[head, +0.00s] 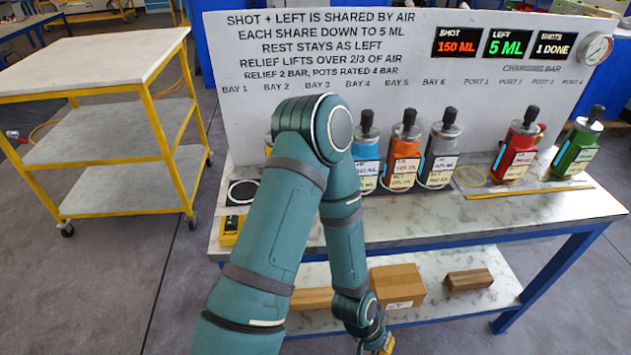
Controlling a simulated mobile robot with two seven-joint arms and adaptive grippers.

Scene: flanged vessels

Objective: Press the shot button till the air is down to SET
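The sign board (300,90) carries three readouts: SHOT 150 ML (457,42), LEFT 5 ML (506,44) in green, and SHOTS 1 DONE (552,46). A round gauge (595,48) sits at its right end; its reading is too small to tell. I cannot pick out a shot button for sure. A yellow box (231,229) with a dark face lies at the bench's left front edge. My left arm rises across the middle and bends down. My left gripper (376,342) hangs low in front of the bench, cut by the frame, with something yellow at it. My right gripper is out of view.
Blue (366,152), orange (404,150) and grey (440,150) vessels stand in the bays. Red (515,150) and green (577,148) vessels stand at the ports. My arm hides some bays. Boxes (398,285) lie on the lower shelf. A yellow-framed cart (90,55) stands left.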

